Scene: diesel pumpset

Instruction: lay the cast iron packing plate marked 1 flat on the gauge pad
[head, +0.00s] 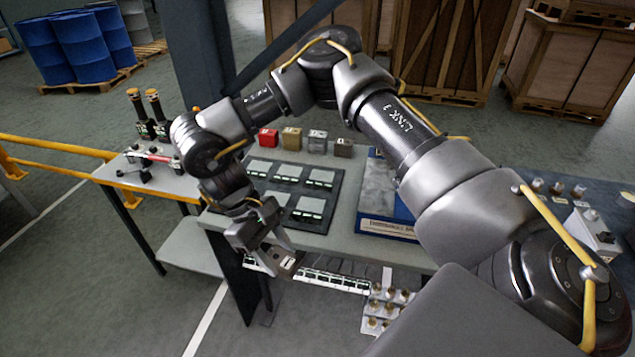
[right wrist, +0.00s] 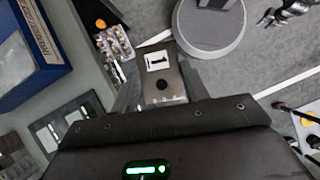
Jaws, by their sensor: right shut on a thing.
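My right gripper (head: 282,252) is shut on the cast iron packing plate (head: 286,265), a small brown-grey plate held in the air in front of the bench edge. In the right wrist view the plate (right wrist: 168,88) lies between the fingers, its white label with a black 1 facing the camera above a dark round hole. A black board (head: 326,204) with several grey pads lies on the bench, behind the gripper. I cannot tell for sure which pad is the gauge pad. My left gripper (right wrist: 268,16) shows small in the right wrist view, fingers spread and empty.
A blue box (head: 384,228) with a grey top stands right of the board. Red (head: 268,138), yellow (head: 291,138), grey (head: 317,141) and brown (head: 343,148) blocks stand behind it. A tray of brass-topped parts (head: 386,308) sits low in front. A yellow rail (head: 60,146) runs left.

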